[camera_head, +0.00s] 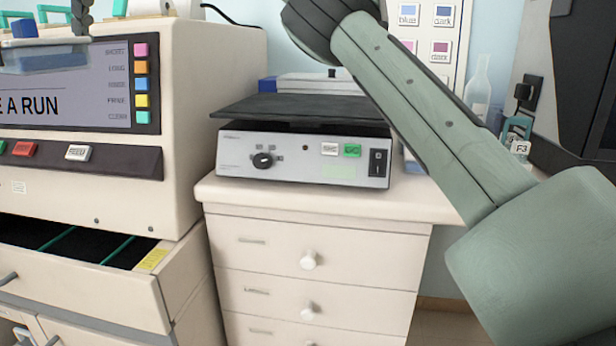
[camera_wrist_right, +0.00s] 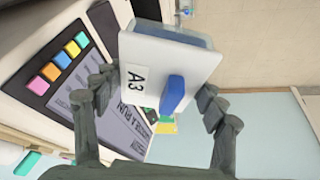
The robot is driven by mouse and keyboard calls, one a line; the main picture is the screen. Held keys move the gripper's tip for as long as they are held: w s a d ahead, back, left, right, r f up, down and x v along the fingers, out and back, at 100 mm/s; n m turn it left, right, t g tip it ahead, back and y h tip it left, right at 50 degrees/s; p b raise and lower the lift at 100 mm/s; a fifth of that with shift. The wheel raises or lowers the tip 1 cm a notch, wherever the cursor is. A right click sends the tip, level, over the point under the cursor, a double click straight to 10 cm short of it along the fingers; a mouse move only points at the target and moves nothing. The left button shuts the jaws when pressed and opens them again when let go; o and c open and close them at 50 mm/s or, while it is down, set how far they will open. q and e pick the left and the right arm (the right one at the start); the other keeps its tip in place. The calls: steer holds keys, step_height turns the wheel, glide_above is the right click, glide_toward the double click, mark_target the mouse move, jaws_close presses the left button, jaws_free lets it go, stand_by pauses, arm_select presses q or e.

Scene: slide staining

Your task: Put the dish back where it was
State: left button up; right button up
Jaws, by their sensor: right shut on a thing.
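The dish (camera_wrist_right: 160,55) is a pale box with a bluish translucent body, an "A3" label and a blue knob. It fills the space between the fingers of my right gripper (camera_wrist_right: 158,90) in the wrist view, and the gripper is shut on it. In the head view the dish (camera_head: 45,58) is at the top left, in front of the upper part of the staining machine (camera_head: 215,75). Only a dark finger of my right gripper shows there, at the top edge. My left gripper is not in view.
A shaker with a flat black platform (camera_head: 300,112) stands on a white drawer cabinet (camera_head: 320,240); its platform is bare. An open drawer (camera_head: 75,280) with green dividers juts out below the machine.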

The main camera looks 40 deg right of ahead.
steer(key=s+f+m, duration=0.1)
steer(key=s+f, duration=0.3)
steer(key=f, duration=1)
steer(key=s+d+f+m, duration=0.1)
steer(key=s+f, duration=0.3)
steer(key=f, duration=1)
steer(key=s+f+m+h, duration=0.1)
steer(key=s+f, duration=0.3)
steer(key=f, duration=1)
steer(key=shift+s+d+f, duration=0.2)
steer(key=shift+d+f, duration=0.1)
steer(key=shift+f, duration=0.05)
